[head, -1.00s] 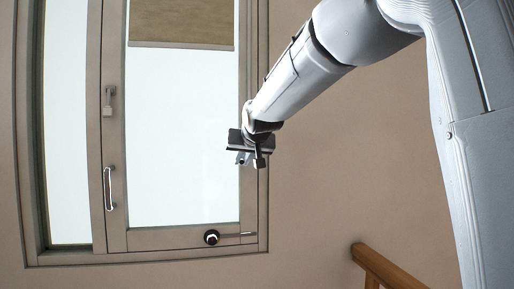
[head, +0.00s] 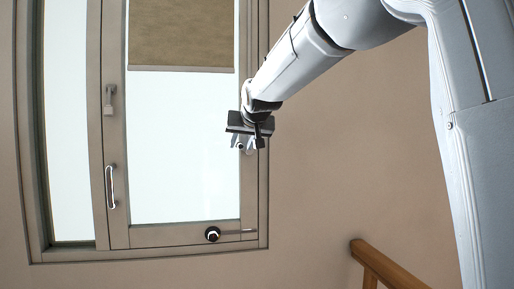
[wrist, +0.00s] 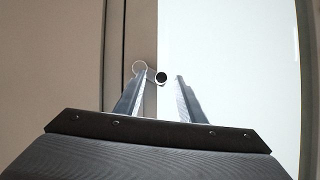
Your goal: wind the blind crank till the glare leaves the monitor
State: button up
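The blind (head: 183,40) is a brown-olive fabric covering the upper part of the right window pane; bright glass shows below its bottom bar. The crank is small, by the right frame of the window; in the wrist view its black-ended knob (wrist: 161,78) is between my fingertips and a pale round hub (wrist: 139,67) is just up and left. My gripper (head: 243,146), also in the wrist view (wrist: 162,80), appears shut on the knob, though the fingers partly hide the contact. The monitor is not in view.
A window handle (head: 110,186) and a latch (head: 109,100) are on the middle post. A black knob with a rod (head: 212,234) is on the bottom frame. A wooden rail (head: 385,268) stands at lower right. The wall right of the window is bare.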

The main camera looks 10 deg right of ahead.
jog(key=shift+s, duration=0.1)
jog(key=shift+s+b, duration=0.95)
jog(key=shift+s, duration=2)
jog(key=s+d+f+g, duration=0.1)
jog(key=s+f+g, duration=0.15)
jog(key=f, duration=0.55)
jog(key=s+d+f+g, duration=0.1)
jog(key=s+d+f, duration=0.15)
jog(key=f, duration=0.65)
jog(key=s+d+f+g, duration=0.3)
jog(key=s+f+g, duration=0.5)
jog(key=s+f, duration=1.9)
jog(key=shift+s+d+n+h, duration=0.15)
jog(key=shift+d+n+h, duration=0.05)
jog(key=shift+n+h, duration=0.2)
